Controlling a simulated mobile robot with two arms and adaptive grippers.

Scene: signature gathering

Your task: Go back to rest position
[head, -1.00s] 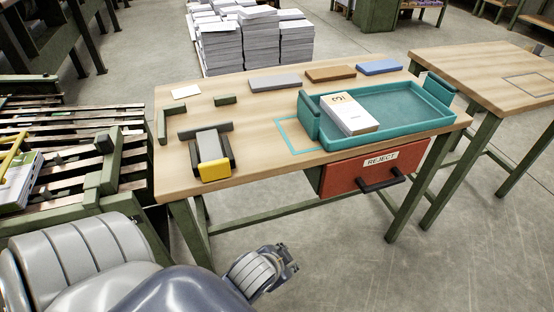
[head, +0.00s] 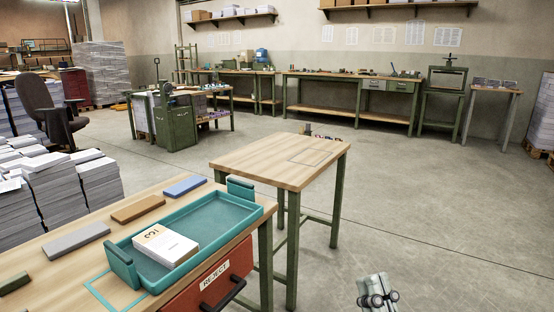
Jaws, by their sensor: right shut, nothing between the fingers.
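My right gripper (head: 378,298) shows at the bottom edge of the head view, right of the tables and over the bare floor. It is shut and empty, and it touches nothing. My left gripper is out of view. A teal tray (head: 222,213) stands on the near wooden table, with a white stack of printed sheets (head: 166,245) in its left part. The red REJECT drawer (head: 212,283) hangs under that table's front edge.
A small wooden table (head: 270,160) stands beyond the tray. Grey, brown and blue blocks lie along the near table's back edge. Paper stacks (head: 85,180) stand at left. A green machine (head: 175,120) and workbenches are farther back. The floor at right is clear.

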